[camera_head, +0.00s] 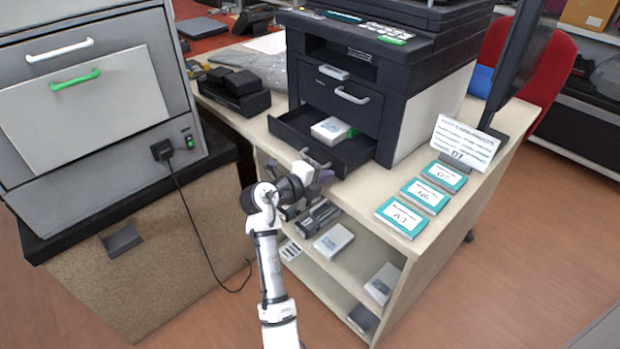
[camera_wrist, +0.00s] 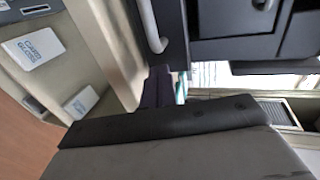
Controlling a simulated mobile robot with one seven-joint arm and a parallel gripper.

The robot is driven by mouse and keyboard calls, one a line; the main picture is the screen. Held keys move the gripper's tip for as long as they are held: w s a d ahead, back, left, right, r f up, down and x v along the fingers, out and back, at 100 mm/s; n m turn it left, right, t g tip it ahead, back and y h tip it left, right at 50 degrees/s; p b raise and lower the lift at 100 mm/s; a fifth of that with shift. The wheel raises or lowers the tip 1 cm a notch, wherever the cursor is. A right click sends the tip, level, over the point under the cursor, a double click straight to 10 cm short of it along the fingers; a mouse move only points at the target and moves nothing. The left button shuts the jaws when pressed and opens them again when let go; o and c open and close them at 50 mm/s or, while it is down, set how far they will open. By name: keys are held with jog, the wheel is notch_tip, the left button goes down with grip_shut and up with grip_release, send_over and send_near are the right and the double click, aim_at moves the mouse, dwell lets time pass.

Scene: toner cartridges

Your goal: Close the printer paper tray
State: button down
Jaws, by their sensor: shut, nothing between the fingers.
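The printer (camera_head: 385,80) stands on the beige desk. Its dark paper tray (camera_head: 285,130) is pulled out toward me, with a white and green box (camera_head: 331,129) lying in it. The tray's light handle (camera_head: 316,159) is on its front, partly hidden by my arm; a light handle (camera_wrist: 151,28) also shows in the wrist view. My gripper (camera_head: 322,177) is shut and empty, just in front of and below the tray front. Its purple fingers show in the wrist view (camera_wrist: 159,88). I cannot tell whether they touch the tray.
Shelves below hold several boxes, including a white one (camera_head: 333,241). Three teal-edged boxes (camera_head: 424,196) and a sign (camera_head: 464,144) are on the desk at right. A black device (camera_head: 235,93) sits left of the tray. A grey cabinet (camera_head: 95,110) stands at left.

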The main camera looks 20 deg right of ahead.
jog(key=shift+w+d, duration=0.3)
jog(key=shift+d, duration=0.5)
jog(key=shift+w+d+f, duration=0.1)
jog(key=shift+w+d, duration=0.05)
jog(key=shift+d, duration=0.1)
jog(key=b, duration=0.9)
send_near(364, 151)
jog(key=d, duration=0.6)
jog(key=shift+w+d+f, duration=0.1)
jog(key=shift+w+f, duration=0.05)
jog(key=shift+f, duration=0.05)
jog(key=shift+w+d+r, duration=0.1)
jog(key=shift+d+r, duration=0.05)
jog(key=shift+d, duration=0.1)
jog(key=shift+r, duration=0.25)
jog(key=shift+d, duration=0.1)
jog(key=shift+f, duration=0.1)
